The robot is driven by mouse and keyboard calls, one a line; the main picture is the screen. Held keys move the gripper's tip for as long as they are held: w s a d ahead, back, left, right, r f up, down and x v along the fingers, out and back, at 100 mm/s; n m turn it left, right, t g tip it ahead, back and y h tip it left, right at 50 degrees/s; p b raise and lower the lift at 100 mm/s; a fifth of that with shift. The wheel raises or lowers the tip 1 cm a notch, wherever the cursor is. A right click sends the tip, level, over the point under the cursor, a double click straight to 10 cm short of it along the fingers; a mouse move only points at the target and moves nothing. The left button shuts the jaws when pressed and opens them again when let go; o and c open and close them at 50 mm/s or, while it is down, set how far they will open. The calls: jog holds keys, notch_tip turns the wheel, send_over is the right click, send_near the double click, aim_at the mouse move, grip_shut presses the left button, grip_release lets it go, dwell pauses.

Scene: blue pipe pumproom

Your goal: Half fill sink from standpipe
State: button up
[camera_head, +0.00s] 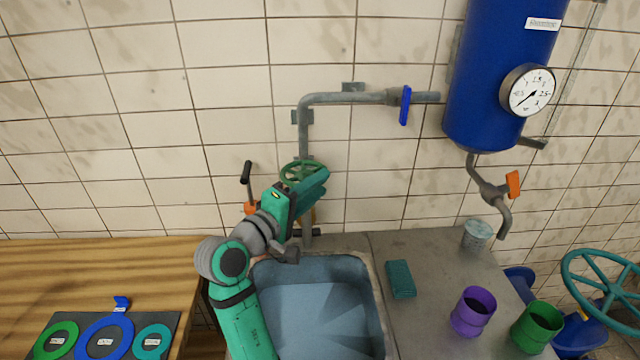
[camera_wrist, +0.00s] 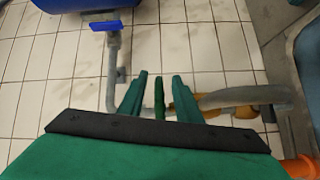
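A grey standpipe (camera_head: 303,135) runs along the tiled wall from a blue tank (camera_head: 505,70) and turns down behind the sink (camera_head: 374,285). A blue lever (camera_head: 405,105) sits on its horizontal run; it also shows in the wrist view (camera_wrist: 106,25). A green handwheel (camera_head: 295,170) is on the vertical pipe. My gripper (camera_head: 312,182) is at this handwheel. In the wrist view my gripper (camera_wrist: 160,95) is open, with a green bar (camera_wrist: 158,97), apparently the wheel's edge, between its fingers and gaps on both sides. The sink is bluish inside; its water level is unclear.
A pressure gauge (camera_head: 528,90) and an orange-handled tap (camera_head: 513,184) are on the tank. The right counter holds a teal block (camera_head: 400,279), a purple cup (camera_head: 473,312), a green cup (camera_head: 537,326) and a strainer-like cup (camera_head: 477,235). A black-handled lever (camera_head: 246,172) stands left of my gripper.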

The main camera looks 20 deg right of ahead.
jog(key=shift+w+d, duration=0.45)
jog(key=shift+d, duration=0.05)
grip_shut()
jog(key=shift+w+d+n+t+y, duration=0.15)
jog(key=shift+d+n+t+y, duration=0.2)
jog(key=shift+n+t+y, duration=0.45)
jog(key=shift+w+d+n+t+y, duration=0.15)
jog(key=shift+d+n+t+y, duration=0.3)
jog(key=shift+t, duration=0.45)
jog(key=shift+w+d+n+t+y, duration=0.1)
jog(key=shift+w+n+t+y, duration=0.1)
jog(key=shift+n+t+y, duration=0.4)
jog(key=shift+w+d+n+t+y, duration=0.15)
jog(key=shift+n+t+y, duration=0.25)
jog(key=shift+y, duration=0.35)
jog(key=shift+w+a+n+y, duration=0.1)
jog(key=shift+a+n+y, duration=0.05)
jog(key=shift+n+y, duration=0.3)
